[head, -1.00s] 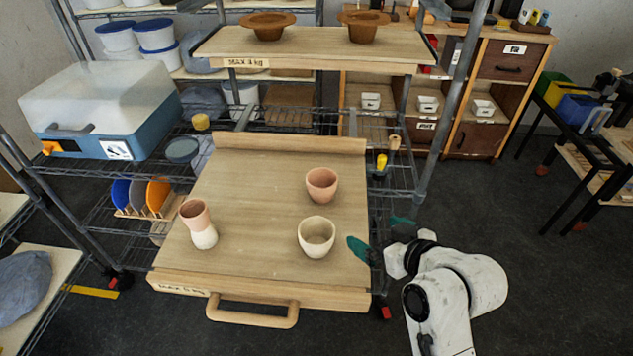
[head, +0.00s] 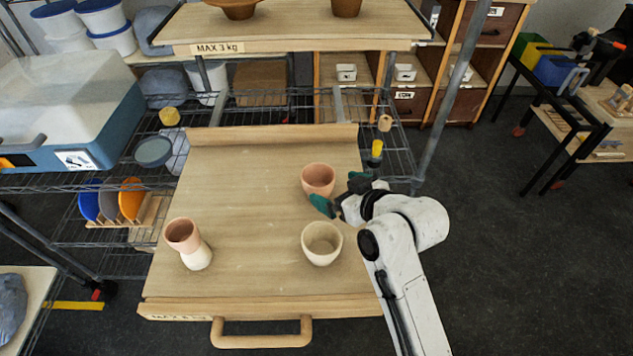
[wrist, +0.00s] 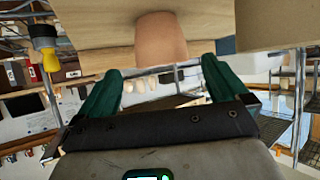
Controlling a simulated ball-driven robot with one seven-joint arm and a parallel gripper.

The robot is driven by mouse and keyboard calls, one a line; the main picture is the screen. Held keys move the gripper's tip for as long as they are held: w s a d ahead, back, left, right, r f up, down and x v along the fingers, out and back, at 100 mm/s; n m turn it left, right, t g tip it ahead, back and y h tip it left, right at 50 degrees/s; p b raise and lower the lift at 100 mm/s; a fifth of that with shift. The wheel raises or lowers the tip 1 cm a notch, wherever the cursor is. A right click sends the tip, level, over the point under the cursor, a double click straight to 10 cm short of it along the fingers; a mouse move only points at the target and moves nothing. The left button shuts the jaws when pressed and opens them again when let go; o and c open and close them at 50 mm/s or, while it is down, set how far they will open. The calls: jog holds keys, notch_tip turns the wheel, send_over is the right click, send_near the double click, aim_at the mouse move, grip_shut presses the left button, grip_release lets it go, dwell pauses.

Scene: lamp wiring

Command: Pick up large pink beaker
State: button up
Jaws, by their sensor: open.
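A pink beaker (head: 318,178) stands upright on the wooden board (head: 235,215), right of its middle. My gripper (head: 338,193) is open and empty, just right of and slightly nearer than this beaker in the head view, with its green fingers pointing left. In the wrist view, which looks upside down, the pink beaker (wrist: 162,38) shows ahead of the gap between the two open fingers (wrist: 162,72). I see no contact. A cream cup (head: 322,243) stands nearer than the pink beaker.
The board has a raised back ledge (head: 270,135) and a front handle (head: 262,335). A shelf (head: 290,30) with brown pots hangs above its far side. A metal post (head: 455,85) stands at the right. The board's middle is clear.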

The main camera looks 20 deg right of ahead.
aim_at(328, 186)
jog(key=shift+p+x, duration=0.7)
jog(key=shift+x, duration=2.8)
jog(key=shift+s+f, duration=0.15)
jog(key=c, duration=1.1)
jog(key=shift+o, duration=0.2)
